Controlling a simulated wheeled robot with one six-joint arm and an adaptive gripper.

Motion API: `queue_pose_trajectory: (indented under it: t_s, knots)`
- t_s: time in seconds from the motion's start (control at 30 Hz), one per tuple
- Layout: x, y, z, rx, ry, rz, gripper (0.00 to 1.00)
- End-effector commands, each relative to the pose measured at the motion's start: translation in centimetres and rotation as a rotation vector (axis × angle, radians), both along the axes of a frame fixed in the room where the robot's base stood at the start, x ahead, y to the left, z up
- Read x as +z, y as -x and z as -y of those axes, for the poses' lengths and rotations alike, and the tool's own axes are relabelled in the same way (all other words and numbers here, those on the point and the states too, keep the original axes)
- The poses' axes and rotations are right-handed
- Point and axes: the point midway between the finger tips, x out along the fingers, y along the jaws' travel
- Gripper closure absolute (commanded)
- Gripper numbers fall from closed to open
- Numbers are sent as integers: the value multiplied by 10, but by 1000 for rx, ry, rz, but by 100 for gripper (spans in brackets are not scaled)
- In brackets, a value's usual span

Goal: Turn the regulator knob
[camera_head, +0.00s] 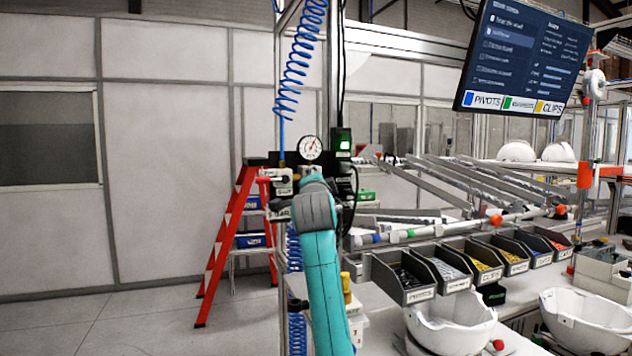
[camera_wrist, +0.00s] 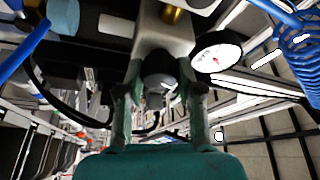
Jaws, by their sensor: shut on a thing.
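The regulator knob (camera_wrist: 158,66) is a dark round cap under a pale grey regulator body (camera_wrist: 165,38) in the wrist view. The two fingers of my gripper (camera_wrist: 158,88) stand on either side of the knob and are shut on it. A round white pressure gauge (camera_wrist: 217,54) sits beside the regulator. In the head view the gauge (camera_head: 311,147) shows above my grey and teal wrist, which hides the knob and the fingers. The turning angle of the knob cannot be told.
A coiled blue hose (camera_head: 300,60) hangs above the regulator. A green-lit box (camera_head: 341,143) is at its right. A red stepladder (camera_head: 228,240) stands behind. Several parts bins (camera_head: 408,280) and white helmet shells (camera_head: 450,322) are on the bench to the right.

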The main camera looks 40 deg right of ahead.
Motion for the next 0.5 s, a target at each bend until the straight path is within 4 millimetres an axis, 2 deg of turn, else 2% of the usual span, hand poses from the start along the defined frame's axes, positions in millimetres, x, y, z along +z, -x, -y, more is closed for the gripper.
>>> queue_pose_trajectory:
  t_s: [0.43,0.47,0.5]
  knots:
    - [-1,-1,0,1,-12,0,98]
    - [-1,-1,0,1,-12,0,61]
    - [-1,-1,0,1,-12,0,51]
